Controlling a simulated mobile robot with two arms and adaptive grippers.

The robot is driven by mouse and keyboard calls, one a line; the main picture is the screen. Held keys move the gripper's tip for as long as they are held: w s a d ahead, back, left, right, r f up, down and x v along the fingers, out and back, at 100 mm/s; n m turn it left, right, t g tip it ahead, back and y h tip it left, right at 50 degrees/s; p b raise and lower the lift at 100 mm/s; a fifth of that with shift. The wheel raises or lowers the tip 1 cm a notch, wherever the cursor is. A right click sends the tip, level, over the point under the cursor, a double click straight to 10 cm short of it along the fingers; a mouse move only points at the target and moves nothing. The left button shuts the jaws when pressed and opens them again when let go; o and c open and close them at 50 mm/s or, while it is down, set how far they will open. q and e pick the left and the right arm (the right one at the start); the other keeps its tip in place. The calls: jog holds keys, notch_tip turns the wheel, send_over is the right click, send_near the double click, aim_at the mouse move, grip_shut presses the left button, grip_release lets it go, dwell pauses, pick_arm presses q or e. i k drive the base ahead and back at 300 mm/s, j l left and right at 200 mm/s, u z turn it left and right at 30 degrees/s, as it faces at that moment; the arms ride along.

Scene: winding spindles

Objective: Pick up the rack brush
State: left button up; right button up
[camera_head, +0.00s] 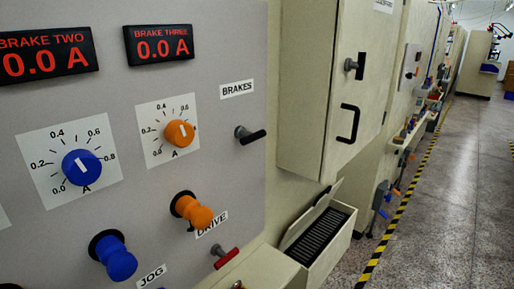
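I cannot make out a rack brush for certain in the head view. An open beige box (331,262) with a dark ribbed or bristled inside (318,236) sits low at the middle right, its lid tilted up; I cannot tell what the dark part is. Neither of my grippers is in view.
A grey control panel (215,75) fills the left, with blue (82,167) and orange (179,133) knobs and protruding levers (195,211). A beige cabinet (312,80) with a black handle (349,123) juts out beside it. The grey floor aisle (440,210) at right is clear.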

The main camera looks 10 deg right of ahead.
aim_at(407, 119)
jog(key=i+l+z, duration=0.15)
jog(key=i+l, duration=0.4)
jog(key=l, duration=0.5)
jog(key=i+l+z, duration=0.2)
jog(key=i+l, duration=0.4)
jog(key=l, duration=0.4)
jog(key=i+l+z, duration=0.15)
jog(key=i+l, duration=0.55)
jog(key=l, duration=0.2)
jog(key=i+l+z, duration=0.15)
jog(key=i+l, duration=0.55)
jog(key=l, duration=0.15)
